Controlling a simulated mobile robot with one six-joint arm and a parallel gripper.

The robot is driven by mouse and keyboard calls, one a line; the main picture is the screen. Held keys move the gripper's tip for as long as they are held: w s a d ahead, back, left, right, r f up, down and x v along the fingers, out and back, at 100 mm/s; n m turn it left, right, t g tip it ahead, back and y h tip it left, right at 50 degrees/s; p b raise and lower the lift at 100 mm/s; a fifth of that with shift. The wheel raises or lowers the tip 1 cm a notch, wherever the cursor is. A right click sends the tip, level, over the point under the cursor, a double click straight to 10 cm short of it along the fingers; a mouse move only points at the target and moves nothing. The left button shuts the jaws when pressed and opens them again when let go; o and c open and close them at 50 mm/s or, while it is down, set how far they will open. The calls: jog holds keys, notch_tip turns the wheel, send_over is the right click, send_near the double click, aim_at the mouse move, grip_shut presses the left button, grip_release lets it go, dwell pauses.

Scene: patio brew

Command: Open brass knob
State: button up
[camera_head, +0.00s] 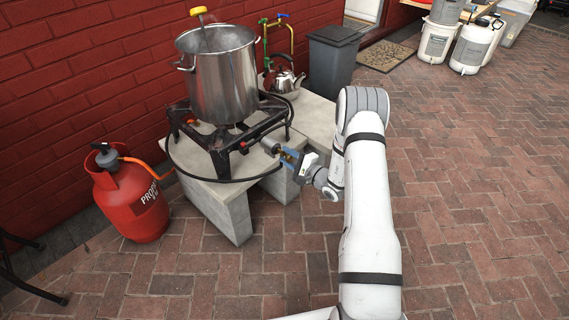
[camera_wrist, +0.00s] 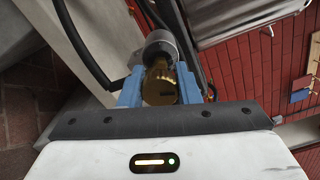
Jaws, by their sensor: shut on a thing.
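The brass knob (camera_wrist: 160,88) shows between the two blue fingers of my gripper (camera_wrist: 160,92) in the wrist view. My gripper is shut on the knob, one finger on each side of it. A grey metal fitting sits just behind the knob. In the head view my gripper (camera_head: 290,156) reaches the front right of the black burner stand (camera_head: 220,142); the knob is small there and mostly hidden by the fingers.
A large steel pot (camera_head: 218,80) stands on the burner. A red propane cylinder (camera_head: 130,200) is at the left, with an orange hose. A kettle (camera_head: 283,78) and grey bin (camera_head: 333,58) stand behind. A black hose loops along the concrete block (camera_head: 232,212). Brick paving is clear at right.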

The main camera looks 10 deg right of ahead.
jog(key=n+b, duration=0.1)
jog(key=b, duration=0.1)
jog(key=n+b, duration=0.4)
jog(key=shift+d+f+b, duration=0.2)
jog(key=shift+f+b, duration=0.1)
jog(key=n+b, duration=0.5)
jog(key=b, duration=0.1)
jog(key=n+b, duration=0.2)
jog(key=n, duration=0.1)
jog(key=shift+r+n, duration=0.25)
jog(key=shift+n, duration=0.05)
jog(key=n, duration=0.5)
jog(key=o, duration=0.7)
jog(key=shift+w, duration=0.1)
jog(key=shift+o, duration=1.4)
jog(key=shift+a, duration=0.1)
